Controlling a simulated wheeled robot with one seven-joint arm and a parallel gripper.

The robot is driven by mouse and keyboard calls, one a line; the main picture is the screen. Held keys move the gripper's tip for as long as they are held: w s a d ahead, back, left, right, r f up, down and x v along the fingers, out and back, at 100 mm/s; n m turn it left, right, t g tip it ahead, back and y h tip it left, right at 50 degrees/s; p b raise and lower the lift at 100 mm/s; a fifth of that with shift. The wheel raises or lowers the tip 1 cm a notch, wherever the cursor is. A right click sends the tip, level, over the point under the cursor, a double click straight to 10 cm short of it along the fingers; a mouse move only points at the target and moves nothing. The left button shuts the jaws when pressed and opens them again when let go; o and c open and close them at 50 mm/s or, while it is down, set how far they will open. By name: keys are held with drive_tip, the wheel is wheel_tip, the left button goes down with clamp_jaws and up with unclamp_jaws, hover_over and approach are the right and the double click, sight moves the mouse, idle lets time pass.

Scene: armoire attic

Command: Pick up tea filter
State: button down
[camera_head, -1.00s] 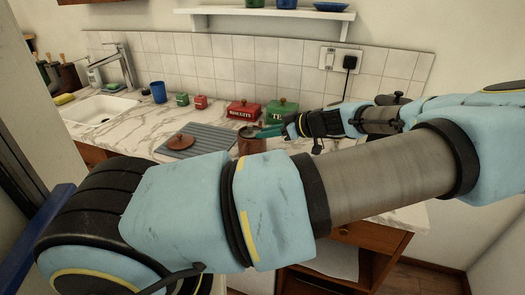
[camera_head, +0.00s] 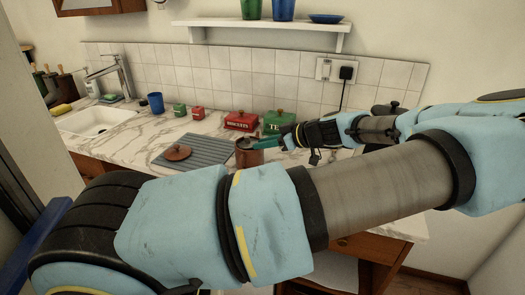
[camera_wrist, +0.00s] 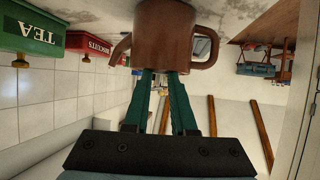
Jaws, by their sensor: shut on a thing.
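A brown teapot (camera_head: 250,158) stands on the counter by the right end of the grey ribbed mat. In the wrist view the teapot (camera_wrist: 165,35) appears upside down, with its spout at left and its handle at right. My gripper (camera_head: 264,144) reaches in from the right to the teapot's open top. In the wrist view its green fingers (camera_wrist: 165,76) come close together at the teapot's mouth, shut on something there. The tea filter is not clearly visible; the pot and fingers hide the grip point. The brown lid (camera_head: 177,152) lies on the mat.
The grey ribbed mat (camera_head: 205,149) lies left of the teapot. A red biscuit tin (camera_head: 240,121) and a green tea tin (camera_head: 278,121) stand behind, near the tiled wall. A blue cup (camera_head: 156,103) and the sink (camera_head: 95,121) are farther left. Counter left of the mat is clear.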

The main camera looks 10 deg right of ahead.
wheel_tip(320, 180, up, 8)
drive_tip(key=b, duration=0.2)
drive_tip(key=shift+s+a, duration=0.1)
drive_tip(key=shift+c, duration=1.6)
unclamp_jaws()
drive_tip(key=b+v, duration=0.2)
drive_tip(key=v, duration=0.8)
drive_tip(key=shift+d+r+b, duration=0.3)
drive_tip(key=shift+b, duration=0.1)
